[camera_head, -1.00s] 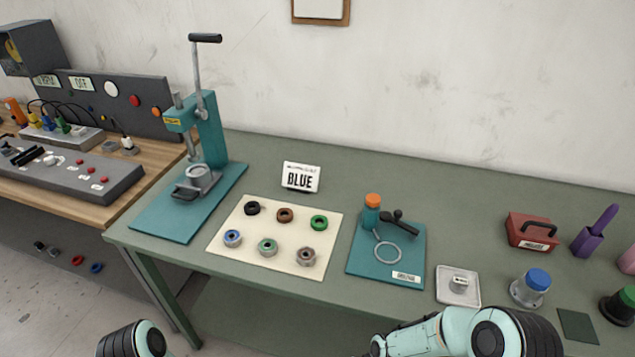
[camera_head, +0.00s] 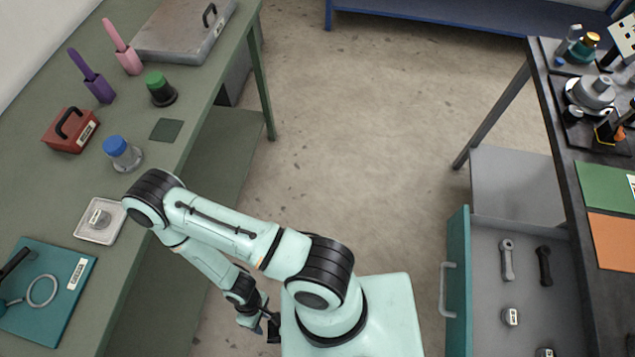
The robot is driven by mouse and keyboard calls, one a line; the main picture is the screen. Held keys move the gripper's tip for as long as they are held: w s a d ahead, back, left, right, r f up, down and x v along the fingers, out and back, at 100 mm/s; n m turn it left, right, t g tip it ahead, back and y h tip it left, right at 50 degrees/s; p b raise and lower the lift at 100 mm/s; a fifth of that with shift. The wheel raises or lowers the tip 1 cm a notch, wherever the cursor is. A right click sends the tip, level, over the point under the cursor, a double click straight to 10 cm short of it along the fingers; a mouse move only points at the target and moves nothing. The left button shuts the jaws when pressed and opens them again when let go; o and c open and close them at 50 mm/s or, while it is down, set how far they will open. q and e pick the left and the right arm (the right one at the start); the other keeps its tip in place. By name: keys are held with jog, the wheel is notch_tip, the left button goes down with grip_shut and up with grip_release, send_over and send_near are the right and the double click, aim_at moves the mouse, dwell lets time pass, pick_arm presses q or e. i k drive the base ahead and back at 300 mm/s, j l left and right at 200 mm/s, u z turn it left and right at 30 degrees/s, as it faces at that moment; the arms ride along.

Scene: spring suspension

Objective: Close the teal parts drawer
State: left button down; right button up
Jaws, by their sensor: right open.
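The teal parts drawer (camera_head: 459,284) stands pulled out from under the dark workbench at the right. Its teal front faces left and carries a pale bar handle (camera_head: 447,290). Its grey inside shows, with a grey link-shaped part (camera_head: 506,260), a black one (camera_head: 544,266) and small labelled parts lying in it. My right gripper (camera_head: 265,328) is low beside my base, to the left of the drawer and well apart from it. It is open and nothing shows between its fingers. My left gripper is not in view.
The green table (camera_head: 55,190) at the left holds a red box (camera_head: 70,130), a blue-capped jar (camera_head: 122,153) and a white tray (camera_head: 101,221). The dark workbench (camera_head: 565,170) edges the right. Bare floor (camera_head: 350,130) lies open between them.

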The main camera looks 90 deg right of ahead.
aim_at(478, 295)
jog(key=z, duration=1.2)
jog(key=k+z, duration=0.1)
jog(key=z, duration=1.1)
jog(key=k+z, duration=0.1)
jog(key=z, duration=1.65)
jog(key=l+z, duration=0.1)
jog(key=z, duration=0.5)
